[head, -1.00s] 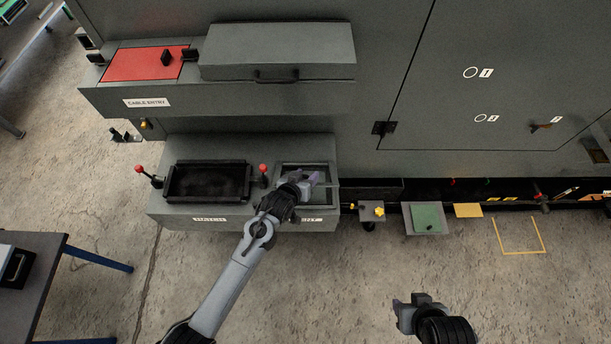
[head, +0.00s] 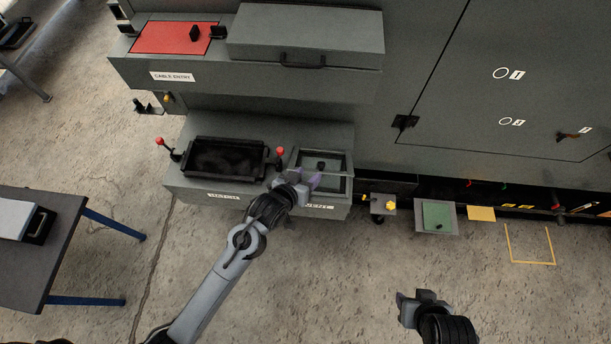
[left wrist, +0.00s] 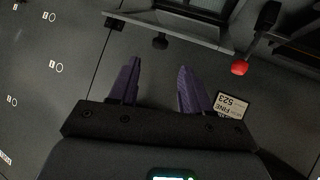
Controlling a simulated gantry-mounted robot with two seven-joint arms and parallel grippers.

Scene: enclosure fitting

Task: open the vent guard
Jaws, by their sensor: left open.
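A framed grey-green panel (head: 336,181) with a small black knob (head: 320,166) is set in the right of the low ledge. My left gripper (head: 306,180) is open and empty over the panel's left front edge, apart from the knob. In the left wrist view its purple fingers (left wrist: 155,88) stand apart, with a black knob (left wrist: 160,42) beyond them. My right gripper (head: 420,298) is at the lower right, far from the panel; its jaw opening is unclear.
A black-framed tray (head: 225,160) lies left of the panel, between red-knobbed levers (head: 280,151). A red plate (head: 180,38) and a handled grey cover (head: 305,35) sit above. A table (head: 60,230) stands at left. The floor in front is open.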

